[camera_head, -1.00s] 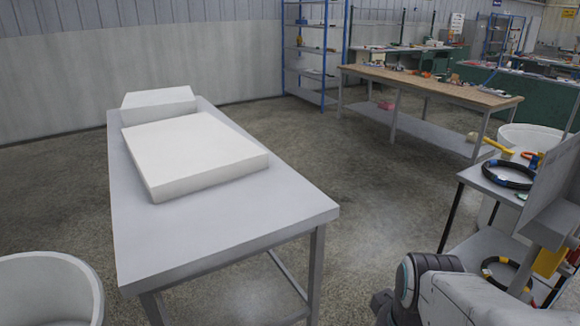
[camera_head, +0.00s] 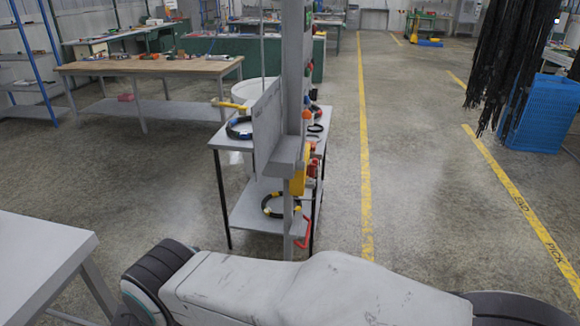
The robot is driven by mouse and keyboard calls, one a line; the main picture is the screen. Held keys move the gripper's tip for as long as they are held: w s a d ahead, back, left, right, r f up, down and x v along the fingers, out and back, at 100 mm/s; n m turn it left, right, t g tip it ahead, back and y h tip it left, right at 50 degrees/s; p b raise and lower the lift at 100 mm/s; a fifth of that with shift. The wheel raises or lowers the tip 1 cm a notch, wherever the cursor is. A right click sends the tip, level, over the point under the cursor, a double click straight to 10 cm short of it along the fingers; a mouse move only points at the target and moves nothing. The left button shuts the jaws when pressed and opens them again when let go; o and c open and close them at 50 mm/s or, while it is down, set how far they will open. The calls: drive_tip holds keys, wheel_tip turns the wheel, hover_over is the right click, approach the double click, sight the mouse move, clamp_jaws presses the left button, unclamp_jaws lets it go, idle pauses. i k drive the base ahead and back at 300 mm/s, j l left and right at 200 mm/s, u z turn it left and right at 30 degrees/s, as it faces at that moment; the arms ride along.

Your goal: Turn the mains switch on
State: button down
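I cannot make out a mains switch in this view. A grey post (camera_head: 294,70) stands at the middle, with a flat grey panel (camera_head: 266,125) seen nearly edge-on. Small red, green and yellow items, including a yellow piece (camera_head: 299,183), show along the post's right side, too small and too side-on to name. My white arm link with dark joints lies across the bottom of the view. My gripper is not in view.
A two-level grey rack (camera_head: 258,216) with coiled hoses stands behind the post. A grey table (camera_head: 40,255) is at lower left and a wooden-topped bench (camera_head: 150,66) at back left. Dark strands hang by a blue crate (camera_head: 543,112) at right. Floor with yellow lines is clear between.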

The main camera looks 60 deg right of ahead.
sight(311, 169)
drive_tip(key=k+l+z, duration=0.15)
drive_tip(key=l+z, duration=0.35)
drive_tip(key=l, duration=0.15)
drive_tip(key=l+z, duration=0.45)
drive_tip(key=l, duration=0.2)
drive_tip(key=i+l+z, duration=0.1)
drive_tip(key=l+z, duration=0.4)
drive_tip(key=l, duration=0.15)
